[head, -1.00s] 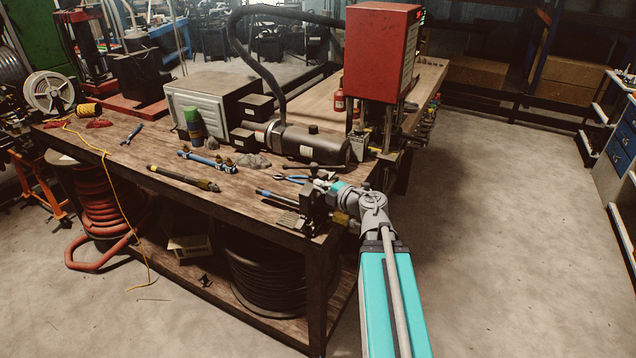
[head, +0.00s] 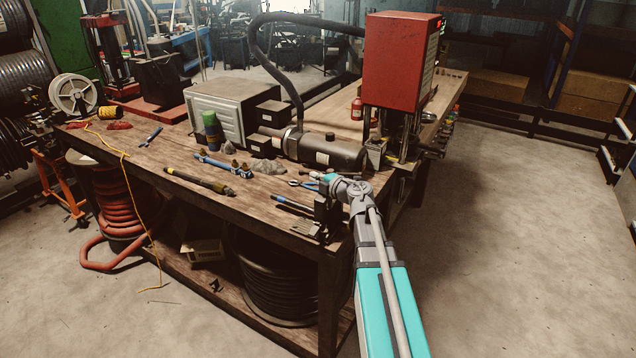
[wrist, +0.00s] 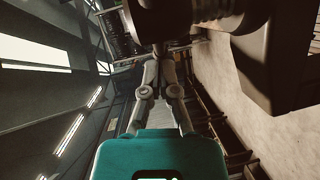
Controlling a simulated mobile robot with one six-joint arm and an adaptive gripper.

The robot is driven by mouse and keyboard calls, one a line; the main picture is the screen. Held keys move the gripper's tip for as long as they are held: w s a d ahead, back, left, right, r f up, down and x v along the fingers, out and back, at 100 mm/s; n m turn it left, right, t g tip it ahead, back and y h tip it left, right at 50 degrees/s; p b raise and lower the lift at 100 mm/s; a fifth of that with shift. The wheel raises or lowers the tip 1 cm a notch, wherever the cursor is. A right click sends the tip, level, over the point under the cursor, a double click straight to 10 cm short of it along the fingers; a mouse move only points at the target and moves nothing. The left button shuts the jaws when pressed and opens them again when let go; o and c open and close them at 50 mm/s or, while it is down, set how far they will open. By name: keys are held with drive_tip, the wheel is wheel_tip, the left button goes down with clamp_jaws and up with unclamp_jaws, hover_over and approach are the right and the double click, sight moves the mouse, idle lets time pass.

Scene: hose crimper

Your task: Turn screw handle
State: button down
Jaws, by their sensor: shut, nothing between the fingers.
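A dark vise (head: 326,214) is fixed at the front right corner of the workbench. I cannot make out its screw handle for certain in the head view; my arm partly covers that area. My gripper (head: 320,177) reaches over the bench just behind the vise, its fingers small and hard to see. In the wrist view my gripper (wrist: 160,52) has its two grey fingers together and empty. A dark rounded metal part (wrist: 156,18) is just past the fingertips; I cannot tell whether they touch. A large dark block (wrist: 275,60) hangs close at the upper right.
The wooden workbench (head: 150,165) carries pliers (head: 303,184), a long dark tool (head: 200,181), a blue fitting bar (head: 222,164) and a black cylindrical motor (head: 335,153). A red press (head: 400,60) stands behind my arm. The floor (head: 510,230) on the right is clear.

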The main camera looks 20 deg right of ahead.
drive_tip(key=shift+w+d, duration=0.15)
drive_tip(key=shift+w, duration=0.05)
drive_tip(key=shift+d, duration=0.1)
idle(0.4)
drive_tip(key=shift+d, duration=0.15)
drive_tip(key=shift+h, duration=0.3)
